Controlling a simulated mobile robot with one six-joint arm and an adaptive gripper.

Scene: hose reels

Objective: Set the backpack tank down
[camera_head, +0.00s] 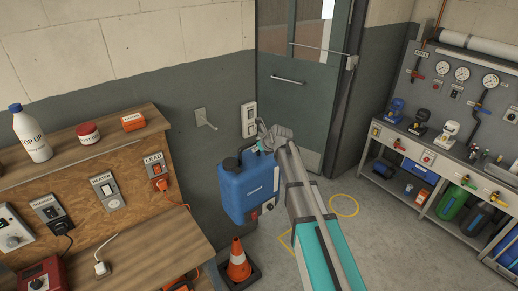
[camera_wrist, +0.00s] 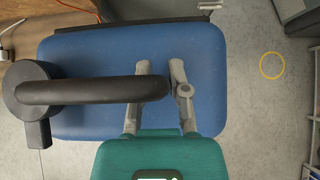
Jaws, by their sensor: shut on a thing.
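The blue backpack tank (camera_head: 248,186) hangs upright in the head view, in front of the grey lower wall. My gripper (camera_head: 274,138) is at its top and hides part of it. In the wrist view the blue top of the tank (camera_wrist: 80,48) fills the middle. A black handle (camera_wrist: 90,90) runs across it to a round black cap (camera_wrist: 34,88) at the left. My gripper's fingers (camera_wrist: 162,92) are around the right part of the handle, shut on it. The tank appears held above the floor.
An orange cone (camera_head: 238,262) stands below the tank. A yellow ring (camera_head: 344,206) and a partly hidden yellow outline (camera_head: 286,240) mark the grey floor. A wooden bench (camera_head: 150,250) is at left, a workbench with gauges (camera_head: 435,150) at right, a door (camera_head: 300,85) behind.

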